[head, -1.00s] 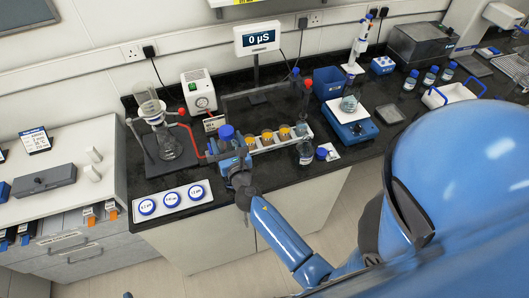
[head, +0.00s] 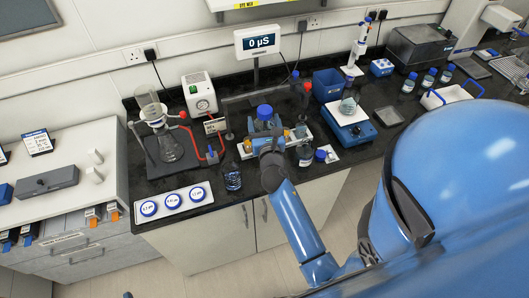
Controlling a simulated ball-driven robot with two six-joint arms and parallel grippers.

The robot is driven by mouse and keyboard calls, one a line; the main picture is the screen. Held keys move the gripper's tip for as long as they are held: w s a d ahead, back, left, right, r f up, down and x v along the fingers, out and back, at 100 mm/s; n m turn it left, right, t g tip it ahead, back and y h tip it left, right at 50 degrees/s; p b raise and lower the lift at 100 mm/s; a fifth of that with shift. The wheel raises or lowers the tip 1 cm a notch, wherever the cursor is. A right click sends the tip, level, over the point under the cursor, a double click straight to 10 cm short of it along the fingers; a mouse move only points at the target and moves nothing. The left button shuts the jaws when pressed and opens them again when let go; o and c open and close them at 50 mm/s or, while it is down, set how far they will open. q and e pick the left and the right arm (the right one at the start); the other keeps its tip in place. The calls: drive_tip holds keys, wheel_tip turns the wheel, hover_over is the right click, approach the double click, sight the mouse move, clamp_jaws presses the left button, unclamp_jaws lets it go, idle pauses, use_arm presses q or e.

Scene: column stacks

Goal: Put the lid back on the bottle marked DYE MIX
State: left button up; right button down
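My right gripper (head: 265,128), whose arm rises from the lower right, is raised in front of the vial rack. A round blue cap (head: 264,111) shows at its tip, held between the fingers; I cannot tell what is below the cap. An open bottle with dark liquid (head: 232,178) stands on the bench, left of the gripper. Another bottle (head: 305,153) stands right of the gripper. A loose blue lid (head: 320,155) lies beside that bottle on a white sheet (head: 331,156). The labels are too small to read, so I cannot tell which is DYE MIX. My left gripper is not in view.
A vial rack (head: 243,151) is partly hidden behind my gripper. A tray with several round blue-rimmed pads (head: 173,203) lies front left. A glass flask on a stand (head: 170,147) is at the left, a blue balance (head: 352,127) at the right. Several blue-capped bottles (head: 429,77) stand further right.

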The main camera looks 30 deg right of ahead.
drive_tip(key=shift+f, duration=0.55)
wheel_tip(320, 180, down, 5)
drive_tip(key=shift+r, duration=0.2)
wheel_tip(320, 180, down, 10)
drive_tip(key=b, duration=0.5)
drive_tip(key=shift+r, duration=0.1)
drive_tip(key=shift+f+b, duration=1.3)
drive_tip(key=shift+f, duration=0.85)
drive_tip(key=shift+f, duration=0.1)
unclamp_jaws()
